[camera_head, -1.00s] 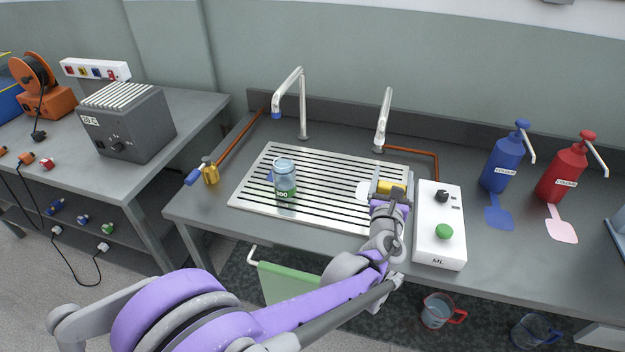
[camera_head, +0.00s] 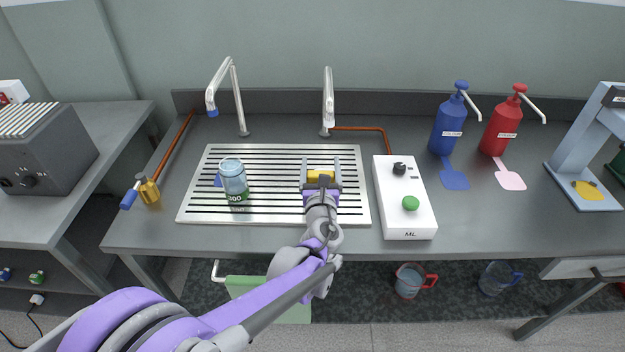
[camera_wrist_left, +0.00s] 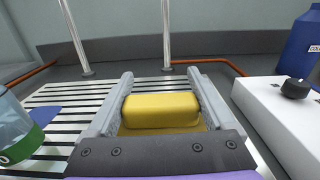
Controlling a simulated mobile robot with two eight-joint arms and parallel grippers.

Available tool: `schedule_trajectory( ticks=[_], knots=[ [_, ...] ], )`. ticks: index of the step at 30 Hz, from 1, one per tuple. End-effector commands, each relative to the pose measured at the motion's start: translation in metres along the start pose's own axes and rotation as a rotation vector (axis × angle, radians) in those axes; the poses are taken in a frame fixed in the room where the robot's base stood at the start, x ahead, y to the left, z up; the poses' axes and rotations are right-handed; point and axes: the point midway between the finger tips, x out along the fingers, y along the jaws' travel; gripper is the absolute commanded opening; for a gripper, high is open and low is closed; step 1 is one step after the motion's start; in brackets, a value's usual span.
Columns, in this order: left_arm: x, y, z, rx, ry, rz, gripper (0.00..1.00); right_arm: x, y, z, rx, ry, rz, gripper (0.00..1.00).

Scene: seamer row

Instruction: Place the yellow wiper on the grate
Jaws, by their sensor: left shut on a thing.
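The yellow wiper (camera_head: 320,176) is between the fingers of my left gripper (camera_head: 320,172), over the right part of the slotted metal grate (camera_head: 275,212). In the left wrist view the wiper (camera_wrist_left: 162,110) shows as a yellow block lying across between the two grey fingers of the gripper (camera_wrist_left: 161,105), which is shut on it. More yellow shows just below the block. The grate (camera_wrist_left: 75,95) is behind and to the left there. I cannot tell whether the wiper touches the grate. My right gripper is not in view.
A glass jar with a green label (camera_head: 233,180) stands on the grate's left half, beside a blue item (camera_head: 218,181). A white box with a green button (camera_head: 404,215) stands right of the grate. Two taps (camera_head: 328,100) rise behind it. The grate's middle is clear.

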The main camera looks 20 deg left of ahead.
Motion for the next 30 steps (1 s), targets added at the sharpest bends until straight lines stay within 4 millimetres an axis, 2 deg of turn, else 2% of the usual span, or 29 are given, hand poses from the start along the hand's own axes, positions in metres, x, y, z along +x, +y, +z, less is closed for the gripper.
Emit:
schedule_trajectory(
  ticks=[5, 12, 23, 24, 26, 30],
  knots=[
    [0.0, 0.001, -0.014, 0.0, 0.0, 0.0, 0.15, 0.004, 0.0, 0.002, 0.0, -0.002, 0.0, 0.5],
    [0.0, 0.002, -0.045, 0.0, 0.0, 0.0, 0.15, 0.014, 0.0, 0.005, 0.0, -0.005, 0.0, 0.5],
    [0.0, 0.002, -0.049, 0.0, 0.0, 0.0, 0.15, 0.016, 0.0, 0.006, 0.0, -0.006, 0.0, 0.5],
    [0.0, 0.002, -0.048, 0.0, 0.0, 0.0, 0.92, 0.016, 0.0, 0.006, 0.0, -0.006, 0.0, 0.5],
    [0.0, 0.002, -0.048, 0.0, 0.0, 0.0, 1.0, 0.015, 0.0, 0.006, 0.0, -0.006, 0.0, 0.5],
    [0.0, 0.002, -0.047, 0.0, 0.0, 0.0, 1.0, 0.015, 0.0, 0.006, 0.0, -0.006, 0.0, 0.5]
  ],
)
